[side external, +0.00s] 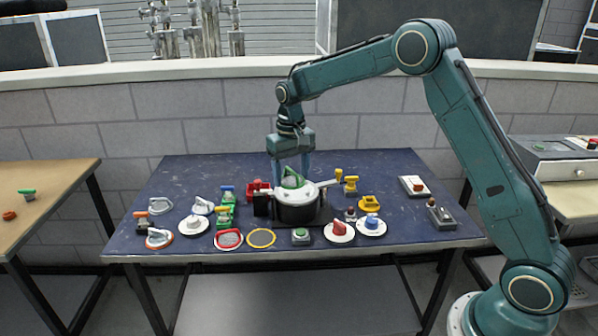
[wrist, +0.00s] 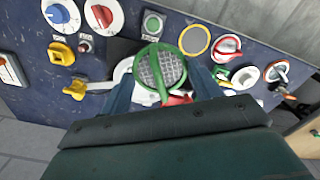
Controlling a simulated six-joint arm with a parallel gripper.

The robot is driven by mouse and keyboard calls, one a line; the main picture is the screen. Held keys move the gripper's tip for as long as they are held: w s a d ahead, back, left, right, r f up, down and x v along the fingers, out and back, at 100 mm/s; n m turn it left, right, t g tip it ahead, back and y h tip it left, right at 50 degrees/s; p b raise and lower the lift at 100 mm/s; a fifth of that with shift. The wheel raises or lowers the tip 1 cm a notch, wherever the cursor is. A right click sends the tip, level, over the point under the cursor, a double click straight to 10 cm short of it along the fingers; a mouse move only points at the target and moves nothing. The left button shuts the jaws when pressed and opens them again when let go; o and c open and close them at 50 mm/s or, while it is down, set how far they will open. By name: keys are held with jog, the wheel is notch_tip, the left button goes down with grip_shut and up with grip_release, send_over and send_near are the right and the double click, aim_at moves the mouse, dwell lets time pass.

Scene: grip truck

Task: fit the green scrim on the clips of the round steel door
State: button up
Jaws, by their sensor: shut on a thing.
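The green scrim (wrist: 174,63), a round grey mesh in a green rim with a green bar across it, sits between my fingers in the wrist view. In the side view the green scrim (side external: 291,178) is tilted above a round, black-sided lamp-like body. My gripper (side external: 290,170) is shut on the scrim; its fingers also flank the scrim in the wrist view (wrist: 163,90). The round steel door (side external: 299,194) appears as the pale top of that body, directly below the scrim. The scrim hides much of it, and its clips cannot be made out. Contact between scrim and door cannot be told.
A green-button box (side external: 301,236) and red and blue knobs stand front right. Clamps and small fixtures crowd the left. The table's far right is clearer.

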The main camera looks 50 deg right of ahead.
send_over(296, 191)
jog(key=f, duration=0.5)
jog(key=shift+w+d, duration=0.1)
jog(key=shift+d, duration=0.1)
jog(key=shift+f, duration=0.1)
jog(key=shift+f, duration=0.45)
jog(key=shift+f, duration=0.85)
dwell(1.7)
jog(key=o, duration=1.1)
jog(key=shift+a+f, duration=0.1)
jog(key=shift+a, duration=0.1)
